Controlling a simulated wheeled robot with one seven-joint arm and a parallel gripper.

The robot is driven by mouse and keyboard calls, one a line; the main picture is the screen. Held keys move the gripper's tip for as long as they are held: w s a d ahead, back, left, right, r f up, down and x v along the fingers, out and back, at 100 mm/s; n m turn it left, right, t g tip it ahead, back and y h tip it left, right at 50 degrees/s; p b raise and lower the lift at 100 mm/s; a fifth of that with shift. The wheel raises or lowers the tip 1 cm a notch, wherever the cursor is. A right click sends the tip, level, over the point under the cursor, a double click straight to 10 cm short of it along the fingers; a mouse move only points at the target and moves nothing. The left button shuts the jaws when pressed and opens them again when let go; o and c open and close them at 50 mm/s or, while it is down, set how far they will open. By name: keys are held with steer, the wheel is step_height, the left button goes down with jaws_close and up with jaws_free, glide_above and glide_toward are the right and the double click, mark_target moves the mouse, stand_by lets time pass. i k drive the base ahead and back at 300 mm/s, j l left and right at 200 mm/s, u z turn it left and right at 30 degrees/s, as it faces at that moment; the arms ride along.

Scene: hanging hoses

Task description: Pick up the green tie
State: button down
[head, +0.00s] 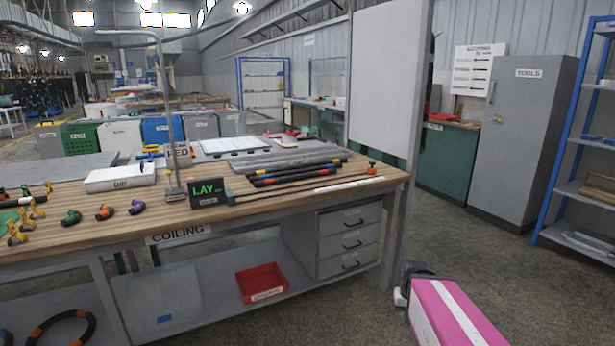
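A small curved green and dark piece (71,217), which looks like the green tie, lies on the wooden bench top (230,212) at the left. A similar orange and dark piece (105,212) and a purple and dark one (137,207) lie to its right in a row. The green piece lies apart from them, with bare wood around it. A pink part with a white stripe, which seems to be my arm, shows at the bottom right, well away from the bench's left end.
Yellow clamps (16,235) crowd the bench's left end. Dark hoses (297,174) lie farther right. A red bin (262,283) sits on the lower shelf. Floor at right is clear.

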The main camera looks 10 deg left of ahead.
mark_target(24, 187)
steer(key=u, duration=2.35)
steer(key=i+j+z, duration=0.25)
steer(key=j, duration=0.7)
steer(key=i+j+z, duration=0.2)
steer(key=j, duration=0.8)
steer(key=j+z, duration=0.25)
steer(key=j, duration=0.75)
